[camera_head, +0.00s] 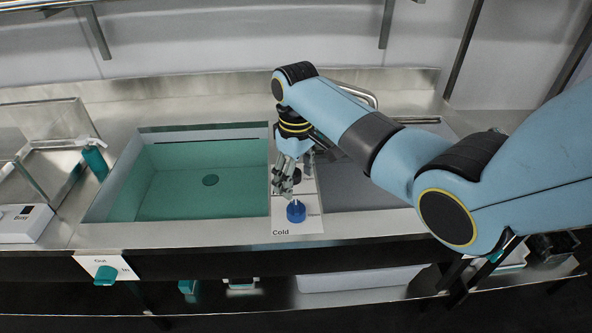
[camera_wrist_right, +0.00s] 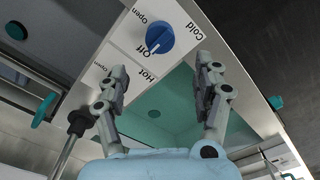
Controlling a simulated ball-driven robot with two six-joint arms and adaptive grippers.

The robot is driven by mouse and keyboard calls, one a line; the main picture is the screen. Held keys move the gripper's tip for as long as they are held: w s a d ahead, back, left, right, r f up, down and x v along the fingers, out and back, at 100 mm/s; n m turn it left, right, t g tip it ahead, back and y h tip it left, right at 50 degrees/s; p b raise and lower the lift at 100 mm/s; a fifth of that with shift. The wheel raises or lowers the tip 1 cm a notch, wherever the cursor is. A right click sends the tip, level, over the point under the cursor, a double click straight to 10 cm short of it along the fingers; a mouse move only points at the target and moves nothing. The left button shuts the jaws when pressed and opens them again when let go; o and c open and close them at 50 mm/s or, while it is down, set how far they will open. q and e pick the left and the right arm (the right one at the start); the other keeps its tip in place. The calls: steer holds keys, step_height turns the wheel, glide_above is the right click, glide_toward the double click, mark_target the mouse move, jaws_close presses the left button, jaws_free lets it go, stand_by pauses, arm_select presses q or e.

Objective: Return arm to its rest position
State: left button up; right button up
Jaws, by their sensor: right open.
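My right arm (camera_head: 400,150) comes in from the right in the head view and reaches over the sink counter. My right gripper (camera_head: 286,190) points down just behind a blue knob (camera_head: 296,211) on a white label marked Cold. In the right wrist view the gripper (camera_wrist_right: 160,82) is open and nothing is between its fingers. The blue knob (camera_wrist_right: 160,38) sits beyond the fingertips, apart from them, with its white pointer towards Off. My left gripper is not in view.
A teal-lined sink basin (camera_head: 200,180) lies left of the gripper. A second basin (camera_head: 365,190) is partly hidden under my arm. A teal bottle (camera_head: 95,162) stands at the left. A teal In/Out knob (camera_head: 105,275) is on the front panel. A metal shelf runs below.

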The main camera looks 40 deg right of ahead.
steer(key=shift+r, duration=0.85)
steer(key=s+a+r+m+t, duration=0.1)
steer(key=s+r, duration=0.2)
steer(key=s, duration=0.6)
steer(key=s+a+r+t+h, duration=0.1)
steer(key=s+r, duration=0.2)
steer(key=s, duration=0.6)
steer(key=s+a+r+m+t, duration=0.1)
steer(key=s+r+t, duration=0.1)
steer(key=s, duration=0.6)
step_height(320, 180, down, 34)
steer(key=s+d+g+b, duration=0.2)
steer(key=b, duration=0.8)
steer(key=s+f+b, duration=0.4)
steer(key=s+f, duration=0.5)
steer(key=f, duration=0.4)
steer(key=s+d+f+g+b, duration=0.1)
steer(key=s+f+b, duration=0.4)
steer(key=s+f, duration=0.4)
step_height(320, 180, down, 5)
steer(key=shift+s+r, duration=0.2)
steer(key=shift+s, duration=0.15)
